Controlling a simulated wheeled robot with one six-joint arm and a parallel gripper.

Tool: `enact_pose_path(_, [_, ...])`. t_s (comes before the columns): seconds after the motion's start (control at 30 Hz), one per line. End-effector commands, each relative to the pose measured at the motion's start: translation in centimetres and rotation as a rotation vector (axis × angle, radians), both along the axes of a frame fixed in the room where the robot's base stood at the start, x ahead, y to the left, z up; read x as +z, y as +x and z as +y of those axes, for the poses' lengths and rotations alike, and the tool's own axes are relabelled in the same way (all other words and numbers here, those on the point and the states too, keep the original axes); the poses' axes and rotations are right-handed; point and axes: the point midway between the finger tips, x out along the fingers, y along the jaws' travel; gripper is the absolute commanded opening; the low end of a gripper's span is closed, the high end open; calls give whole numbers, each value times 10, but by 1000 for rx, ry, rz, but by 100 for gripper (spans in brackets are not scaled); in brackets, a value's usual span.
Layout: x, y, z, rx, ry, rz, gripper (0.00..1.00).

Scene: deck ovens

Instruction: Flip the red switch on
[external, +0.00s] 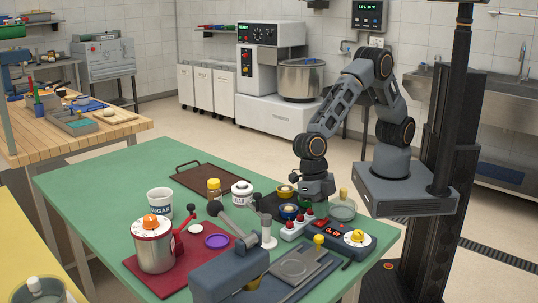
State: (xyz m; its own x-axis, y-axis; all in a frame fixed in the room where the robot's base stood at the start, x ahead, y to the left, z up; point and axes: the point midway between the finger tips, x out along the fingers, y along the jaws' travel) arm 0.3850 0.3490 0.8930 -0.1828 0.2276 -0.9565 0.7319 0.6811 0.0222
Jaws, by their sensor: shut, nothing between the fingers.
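A white block (296,229) with several small red knobs or switches on top stands on the green table, right of centre. Which of them is the red switch, and how it is set, is too small to tell. My gripper (312,203) points down just behind this block, close to its far right end. Its fingers are small and dark here; they are shut with nothing between them. I cannot tell whether they touch a red knob. A dark blue box (357,257) with a red display and a yellow dial stands to the right of the block.
Small coloured cups (286,191) and a clear glass dish (342,210) crowd the space around my gripper. A red mat (195,270) with a red-and-silver pot (154,248) is at the left. A grey machine (225,275) stands in front.

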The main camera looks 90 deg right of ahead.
Motion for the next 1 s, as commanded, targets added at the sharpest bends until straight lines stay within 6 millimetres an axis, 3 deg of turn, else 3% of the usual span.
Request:
enact_pose_path(0.17, [21, 0, 0, 0, 2, -2, 0])
enact_pose_path(0.3, [48, 0, -1, 1, 3, -3, 0])
enact_pose_path(0.7, [112, 25, -7, -1, 2, -3, 0])
enact_pose_path(1.0, [132, 31, -9, 0, 0, -1, 0])
